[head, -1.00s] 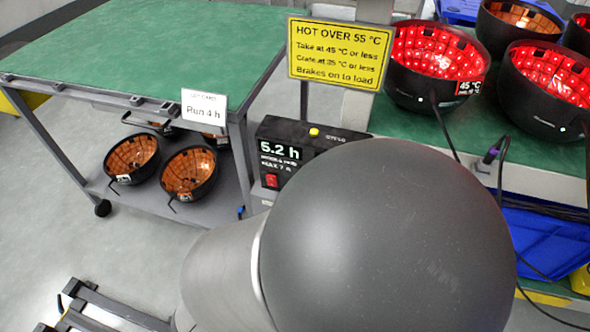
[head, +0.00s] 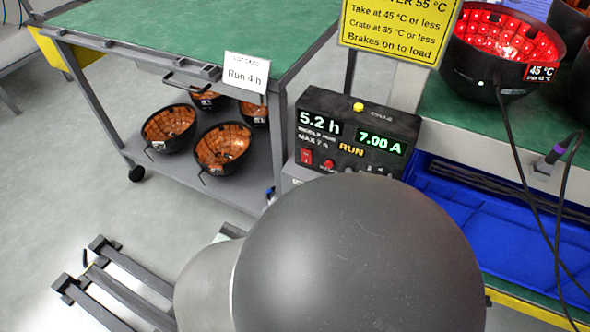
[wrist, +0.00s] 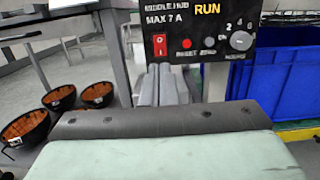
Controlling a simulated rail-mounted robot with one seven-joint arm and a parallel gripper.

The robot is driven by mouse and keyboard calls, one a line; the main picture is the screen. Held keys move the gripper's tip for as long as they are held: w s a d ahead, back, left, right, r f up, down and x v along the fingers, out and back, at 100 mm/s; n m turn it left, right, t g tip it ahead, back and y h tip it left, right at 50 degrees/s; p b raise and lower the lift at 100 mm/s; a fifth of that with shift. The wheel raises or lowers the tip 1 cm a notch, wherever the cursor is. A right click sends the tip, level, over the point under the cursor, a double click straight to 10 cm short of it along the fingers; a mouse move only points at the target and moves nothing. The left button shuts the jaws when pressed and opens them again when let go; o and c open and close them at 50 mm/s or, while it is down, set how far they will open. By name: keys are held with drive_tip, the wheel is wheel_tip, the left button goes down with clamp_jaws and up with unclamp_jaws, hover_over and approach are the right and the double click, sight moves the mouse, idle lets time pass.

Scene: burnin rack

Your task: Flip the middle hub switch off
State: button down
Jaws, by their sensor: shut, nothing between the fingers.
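The hub control box (head: 400,122) is black and reads 5.2 h, 7.00 A and RUN. Its label in the wrist view says MIDDLE HUB, MAX 7 A. The red rocker switch (head: 306,156) is at the lower left of its face, with white marks. It also shows in the wrist view (wrist: 159,45); which side is pressed in is too small to tell. My gripper (wrist: 164,66) shows as grey fingers closed together, empty, with tips just below the switch in the picture. Contact cannot be told.
Right of the switch are a red RESET button (wrist: 187,43), a ZERO button (wrist: 208,43) and an hours knob (wrist: 241,40). A trolley (head: 285,85) holding dark bowls stands left. A yellow warning sign (head: 398,30), glowing red bowl (head: 500,50) and blue bin (head: 500,220) are right.

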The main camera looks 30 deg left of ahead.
drive_tip(key=w+r+b, duration=0.1)
drive_tip(key=w+b, duration=0.1)
drive_tip(key=w, duration=0.8)
drive_tip(key=shift+a, duration=0.25)
drive_tip(key=shift+w+r, duration=0.1)
drive_tip(key=shift+r, duration=0.05)
